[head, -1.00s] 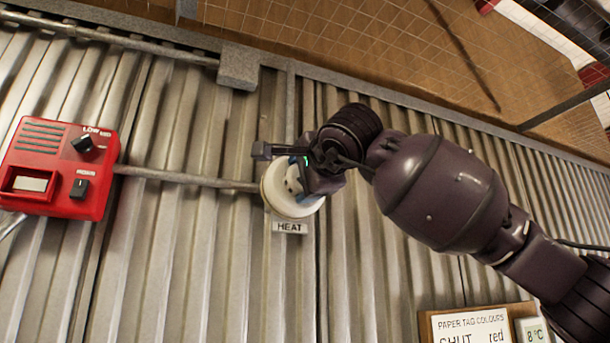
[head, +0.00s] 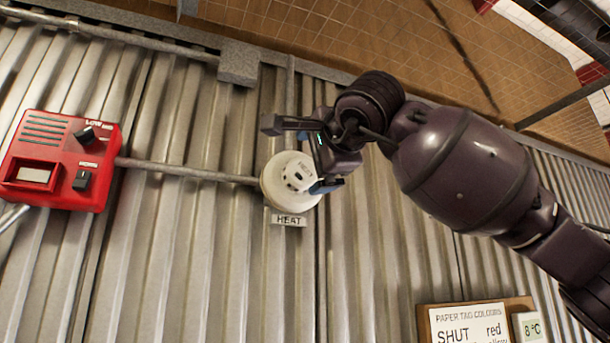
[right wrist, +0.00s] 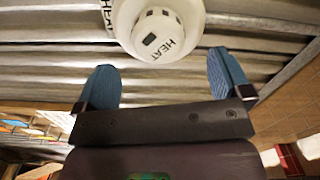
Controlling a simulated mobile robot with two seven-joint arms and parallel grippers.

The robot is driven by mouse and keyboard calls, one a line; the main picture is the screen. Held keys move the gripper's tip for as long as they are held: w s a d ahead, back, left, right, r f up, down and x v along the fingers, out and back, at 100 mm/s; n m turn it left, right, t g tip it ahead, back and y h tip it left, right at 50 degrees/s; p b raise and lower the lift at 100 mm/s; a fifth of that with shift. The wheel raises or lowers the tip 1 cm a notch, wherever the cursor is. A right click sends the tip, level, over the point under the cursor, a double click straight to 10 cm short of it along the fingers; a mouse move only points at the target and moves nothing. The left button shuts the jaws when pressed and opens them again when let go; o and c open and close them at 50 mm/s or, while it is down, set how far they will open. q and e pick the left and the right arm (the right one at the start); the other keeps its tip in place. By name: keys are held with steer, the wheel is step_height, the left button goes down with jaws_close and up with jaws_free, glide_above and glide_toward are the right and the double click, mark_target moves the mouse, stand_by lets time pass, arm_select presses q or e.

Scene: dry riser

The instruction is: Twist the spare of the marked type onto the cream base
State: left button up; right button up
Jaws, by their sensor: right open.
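A white round detector head marked HEAT (head: 297,175) sits on the round cream base (head: 269,196) on the corrugated wall, above a HEAT label (head: 289,220). Its slotted face shows, and in the right wrist view the head (right wrist: 158,32) carries the word HEAT; no gap to the base can be made out. My right gripper (head: 298,155) is open and empty in front of the head, slightly up and right of it. In the right wrist view its two blue fingertips (right wrist: 162,66) are wide apart, with the head beyond them. My left gripper is out of view.
A red control box (head: 62,160) with knobs is on the wall at left, joined to the base by a grey conduit (head: 190,172). A paper tag colour notice (head: 468,325) and a temperature display (head: 532,327) are at lower right.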

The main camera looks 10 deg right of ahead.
steer(key=s, duration=0.3)
steer(key=s+d+b, duration=0.1)
steer(key=s, duration=0.1)
steer(key=shift+s, duration=0.25)
steer(key=shift+r, duration=0.1)
